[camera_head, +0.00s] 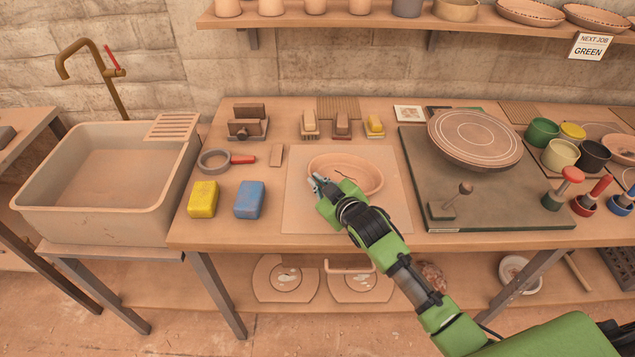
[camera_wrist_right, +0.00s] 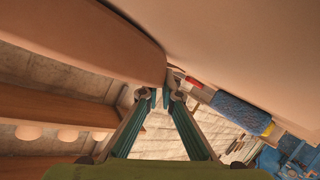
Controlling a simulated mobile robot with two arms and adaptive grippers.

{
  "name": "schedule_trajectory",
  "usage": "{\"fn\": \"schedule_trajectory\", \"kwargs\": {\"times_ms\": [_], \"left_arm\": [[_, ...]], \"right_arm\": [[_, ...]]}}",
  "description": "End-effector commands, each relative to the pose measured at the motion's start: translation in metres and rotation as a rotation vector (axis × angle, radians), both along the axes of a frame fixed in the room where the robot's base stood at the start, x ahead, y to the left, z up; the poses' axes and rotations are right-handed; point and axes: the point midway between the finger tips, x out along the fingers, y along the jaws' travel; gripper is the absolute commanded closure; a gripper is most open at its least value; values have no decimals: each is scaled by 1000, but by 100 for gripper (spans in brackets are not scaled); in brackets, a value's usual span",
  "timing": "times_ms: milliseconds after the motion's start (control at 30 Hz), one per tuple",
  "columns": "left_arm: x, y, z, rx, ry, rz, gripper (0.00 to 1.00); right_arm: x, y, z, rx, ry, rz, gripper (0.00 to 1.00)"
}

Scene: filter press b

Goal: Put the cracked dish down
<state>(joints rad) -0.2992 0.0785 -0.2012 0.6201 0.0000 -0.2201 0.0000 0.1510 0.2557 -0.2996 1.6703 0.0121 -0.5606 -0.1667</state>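The cracked dish (camera_head: 362,170) is a shallow oval clay dish with a dark crack line inside. In the head view it is over the pale square board (camera_head: 300,215); I cannot tell whether it touches the board. My right gripper (camera_head: 318,182) is at its near left rim. In the right wrist view, the dish (camera_wrist_right: 85,40) fills the upper left, and its rim reaches the fingertips of my right gripper (camera_wrist_right: 164,92), which look closed on it. The fingertips hide part of the rim. My left gripper is not in view.
Yellow sponge (camera_head: 202,199) and blue sponge (camera_head: 249,200) lie left of the board. A dark slab (camera_head: 500,205) with a round wheel plate (camera_head: 474,138) is at right. A sink (camera_head: 105,170) stands left.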

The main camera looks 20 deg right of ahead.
Motion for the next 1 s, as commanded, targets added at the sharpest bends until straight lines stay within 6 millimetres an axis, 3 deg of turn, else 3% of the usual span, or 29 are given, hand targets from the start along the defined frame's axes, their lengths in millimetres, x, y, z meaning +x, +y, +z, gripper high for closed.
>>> {"fn": "schedule_trajectory", "kwargs": {"times_ms": [33,67,167,500,667,1000], "left_arm": [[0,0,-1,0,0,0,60],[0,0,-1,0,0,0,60],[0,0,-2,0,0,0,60],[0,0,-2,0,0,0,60],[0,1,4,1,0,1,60],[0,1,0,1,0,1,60]], "right_arm": [[-4,1,-14,6,25,-1,100],[-5,1,-15,7,26,-2,100],[-6,2,-18,10,34,-2,78],[-7,3,-19,13,38,0,78],[-8,4,-4,13,37,0,78],[-64,-8,22,7,25,0,78]]}}
